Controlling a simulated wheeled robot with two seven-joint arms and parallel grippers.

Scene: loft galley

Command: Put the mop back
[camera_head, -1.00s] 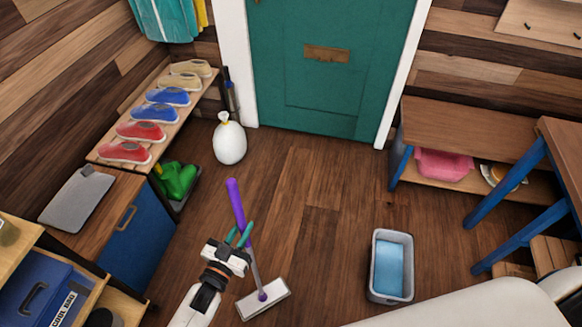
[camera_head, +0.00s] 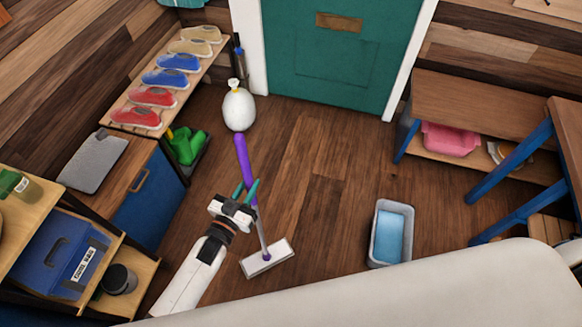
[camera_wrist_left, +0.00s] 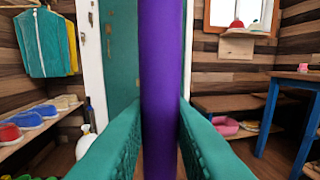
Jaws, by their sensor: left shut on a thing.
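The mop (camera_head: 246,160) has a purple upper handle, a grey lower pole and a flat white head (camera_head: 267,258). It stands slightly tilted, its head at floor level as far as I can tell. My left gripper (camera_head: 245,193) is shut on the mop's handle, around the lower part of the purple grip. In the left wrist view the purple handle (camera_wrist_left: 161,80) runs upright between the two green fingers. My right gripper is not in view.
A grey bucket (camera_head: 408,237) with blue inside stands on the floor to the right. A tied white bag (camera_head: 239,110) stands behind the mop near the green door (camera_head: 340,75). A shoe rack (camera_head: 140,105) and blue cabinet (camera_head: 150,212) line the left. The middle floor is clear.

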